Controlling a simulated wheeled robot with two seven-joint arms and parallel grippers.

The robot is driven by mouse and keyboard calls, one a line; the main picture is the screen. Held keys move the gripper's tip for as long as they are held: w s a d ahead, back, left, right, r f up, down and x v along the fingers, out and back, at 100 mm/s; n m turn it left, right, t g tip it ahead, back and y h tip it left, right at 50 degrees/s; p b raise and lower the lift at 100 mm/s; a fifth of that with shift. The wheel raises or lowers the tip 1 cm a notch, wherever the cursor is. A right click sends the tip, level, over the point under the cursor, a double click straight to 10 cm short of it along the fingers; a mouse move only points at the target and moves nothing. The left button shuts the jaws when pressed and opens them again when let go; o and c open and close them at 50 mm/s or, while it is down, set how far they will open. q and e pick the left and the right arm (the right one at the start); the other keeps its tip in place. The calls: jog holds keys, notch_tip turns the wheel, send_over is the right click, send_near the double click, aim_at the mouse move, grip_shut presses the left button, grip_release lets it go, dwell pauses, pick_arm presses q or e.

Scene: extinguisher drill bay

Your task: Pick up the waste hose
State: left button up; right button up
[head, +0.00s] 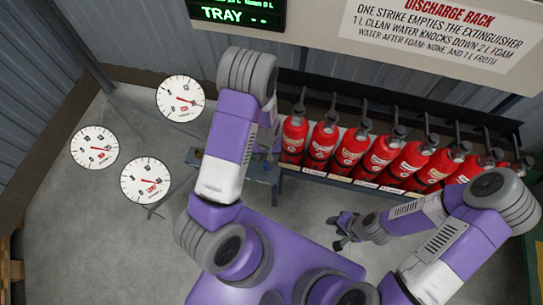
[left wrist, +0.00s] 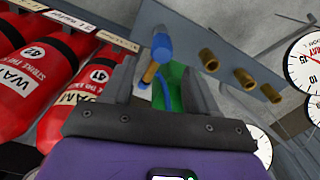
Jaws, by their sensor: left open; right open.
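In the left wrist view a blue hose end (left wrist: 161,46) with a brass tip sits at a grey metal panel (left wrist: 225,45). A thin blue line hangs below it, and a green thing (left wrist: 176,82) shows behind. I cannot tell for sure which is the waste hose. My left gripper (left wrist: 160,76) is open, with its fingers either side of the brass tip in the picture; contact cannot be told. In the head view my left arm mostly hides this spot. My right gripper (head: 345,230) is open and empty above the floor, below the rack.
Several red extinguishers (head: 352,147) stand in the discharge rack, right of the left arm. Brass fittings (left wrist: 243,77) stick out of the panel beside the hose end. Round dials (head: 180,98) stand at the left. The floor (head: 90,225) at lower left is clear.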

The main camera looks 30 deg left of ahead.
pick_arm(q)
jog(key=f, duration=0.1)
jog(key=f+b, duration=0.1)
jog(key=f, duration=0.1)
jog(key=s+f, duration=0.1)
jog(key=f, duration=0.1)
jog(key=shift+d, duration=0.1)
jog(key=shift+w+f, duration=0.15)
jog(key=shift+f, duration=0.4)
grip_shut()
